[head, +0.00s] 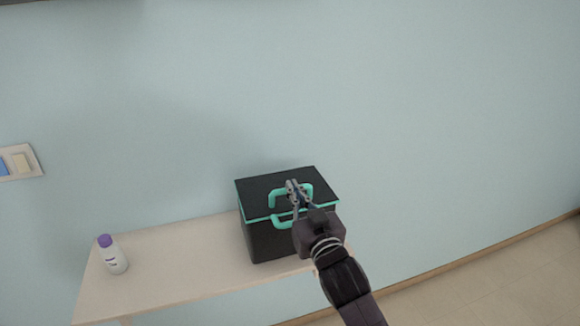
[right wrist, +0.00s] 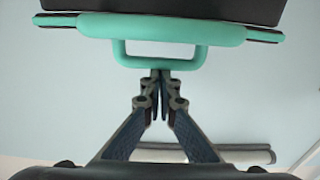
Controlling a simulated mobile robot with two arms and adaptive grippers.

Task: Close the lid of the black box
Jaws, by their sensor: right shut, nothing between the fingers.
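The black box (head: 264,240) stands on the shelf in the head view. Its black lid (head: 257,187) lies over the top, with a teal rim and a teal handle (head: 276,199). The lid appears closed. My right gripper (head: 297,187) is in front of and over the lid in the head view, its fingers together and empty. In the right wrist view the closed fingertips (right wrist: 161,76) are next to the teal handle (right wrist: 160,57); I cannot tell whether they touch it. Part of the box's right front is hidden by my right arm. My left gripper is not in view.
A white bottle with a purple cap (head: 113,257) stands at the left end of the light shelf (head: 180,265). The shelf between bottle and box is clear. A pale blue wall is behind, with a switch plate (head: 35,160) at the left.

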